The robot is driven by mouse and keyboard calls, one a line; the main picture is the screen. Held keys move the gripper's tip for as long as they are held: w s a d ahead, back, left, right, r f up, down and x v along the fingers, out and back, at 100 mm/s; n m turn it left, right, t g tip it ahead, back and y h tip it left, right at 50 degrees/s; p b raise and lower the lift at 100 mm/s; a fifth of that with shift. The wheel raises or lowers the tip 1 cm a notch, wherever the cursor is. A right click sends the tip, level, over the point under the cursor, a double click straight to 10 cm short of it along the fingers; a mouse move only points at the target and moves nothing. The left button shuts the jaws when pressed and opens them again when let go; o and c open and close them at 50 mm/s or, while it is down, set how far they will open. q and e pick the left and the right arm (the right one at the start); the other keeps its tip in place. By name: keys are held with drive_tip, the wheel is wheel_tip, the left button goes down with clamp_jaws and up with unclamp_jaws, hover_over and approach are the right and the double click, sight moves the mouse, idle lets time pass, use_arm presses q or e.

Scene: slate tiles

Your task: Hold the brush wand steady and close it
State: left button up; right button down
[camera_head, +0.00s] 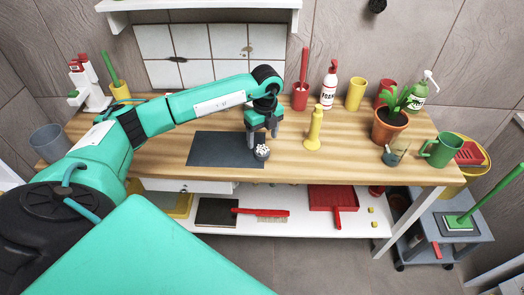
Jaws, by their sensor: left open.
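My left gripper (263,135) comes in from the left and points down over the worktop, its fingers apart. Just below the fingers is a small dark round piece with white speckles (261,153), at the right edge of a dark mat (213,149). I cannot tell whether the fingers touch it. A yellow upright wand-like piece with a wider foot (314,130) stands on the wood to the right of the gripper, apart from it. I cannot tell for sure which piece is the brush wand. My right gripper is not in view.
On the worktop (300,175) stand a red holder with a red handle (300,95), a red-white bottle (329,86), a yellow cup (356,94), a potted plant (389,126) and a green mug (440,150). A red brush (262,213) and dustpan (333,199) lie on the shelf below.

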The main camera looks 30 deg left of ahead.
sight(262, 149)
use_arm(q)
drive_tip(key=shift+f, duration=0.6)
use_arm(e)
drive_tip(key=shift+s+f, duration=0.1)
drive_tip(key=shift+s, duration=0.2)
use_arm(q)
drive_tip(key=shift+f, duration=0.15)
wheel_tip(262, 149, down, 4)
drive_tip(key=shift+a+f+p, duration=0.1)
drive_tip(key=shift+f+p, duration=0.1)
drive_tip(key=shift+p, duration=0.55)
drive_tip(key=shift+f, duration=0.25)
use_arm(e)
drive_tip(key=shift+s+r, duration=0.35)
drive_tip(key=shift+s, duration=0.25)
use_arm(q)
drive_tip(key=shift+c, duration=0.2)
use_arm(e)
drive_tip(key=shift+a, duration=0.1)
